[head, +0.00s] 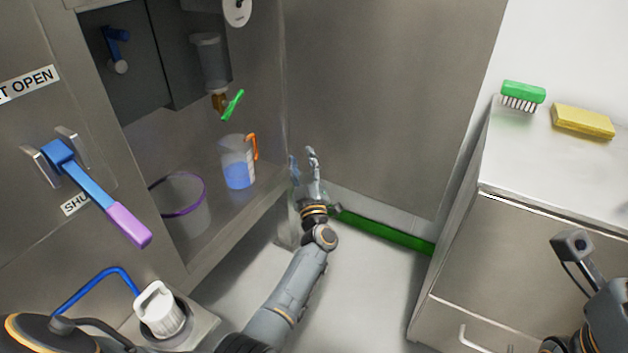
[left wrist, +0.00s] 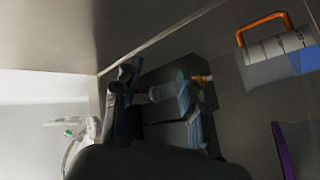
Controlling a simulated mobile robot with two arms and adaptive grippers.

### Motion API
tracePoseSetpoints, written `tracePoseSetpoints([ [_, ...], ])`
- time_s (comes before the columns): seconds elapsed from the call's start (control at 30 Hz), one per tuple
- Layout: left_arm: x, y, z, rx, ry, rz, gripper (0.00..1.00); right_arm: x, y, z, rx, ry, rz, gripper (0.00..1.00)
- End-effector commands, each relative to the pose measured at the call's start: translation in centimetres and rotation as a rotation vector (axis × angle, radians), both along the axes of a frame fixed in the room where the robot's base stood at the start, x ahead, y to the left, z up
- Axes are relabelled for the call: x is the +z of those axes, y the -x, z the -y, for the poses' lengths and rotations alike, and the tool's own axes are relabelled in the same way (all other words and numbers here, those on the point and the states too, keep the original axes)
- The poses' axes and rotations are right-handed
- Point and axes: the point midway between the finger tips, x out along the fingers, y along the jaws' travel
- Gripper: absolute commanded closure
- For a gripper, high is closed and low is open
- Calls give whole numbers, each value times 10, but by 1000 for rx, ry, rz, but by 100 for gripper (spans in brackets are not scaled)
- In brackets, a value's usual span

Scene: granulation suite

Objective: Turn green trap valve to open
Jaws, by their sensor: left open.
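The green trap valve handle (head: 232,105) slants up to the right on a brass valve body (head: 219,101), under a grey cylindrical trap (head: 210,62) inside the steel cabinet. My left gripper (head: 304,164) is open and empty, in front of the cabinet opening, below and to the right of the handle and apart from it. In the left wrist view its fingers (left wrist: 158,108) are spread, with the dim trap area beyond them. The green handle is not clear there. My right arm shows at the lower right, but its gripper is not visible.
A jug (head: 237,172) with blue liquid and an orange handle stands below the valve. A purple-rimmed clear bucket (head: 183,212) is left of it. A blue lever with purple grip (head: 95,190) juts out at left. A counter (head: 560,165) bears a green brush (head: 523,93) and yellow sponge (head: 583,121).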

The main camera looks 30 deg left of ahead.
Motion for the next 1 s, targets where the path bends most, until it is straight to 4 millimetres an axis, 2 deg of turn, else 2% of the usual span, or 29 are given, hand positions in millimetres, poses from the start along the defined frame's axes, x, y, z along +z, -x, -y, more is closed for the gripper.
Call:
tracePoseSetpoints([
  [0.03, -5, 1, 6, -26, -17, -37, 58, 11, 0, 0, 0, 0, 0, 67],
  [0.2, -32, 4, 22, -99, -57, -133, 58, 24, 0, 0, 0, 0, 0, 67],
  [0.5, -63, 11, 40, -177, -92, -235, 58, 36, 0, 0, 0, 0, 0, 67],
  [0.83, -68, 12, 42, -187, -97, -248, 58, 37, 0, 0, 0, 0, 0, 67],
  [0.9, -67, 12, 41, -185, -96, -245, 52, 36, 0, 0, 0, 0, 0, 67],
  [1.0, -63, 7, 37, -171, -76, -209, 52, 28, 0, 0, 0, 0, 3, 67],
])
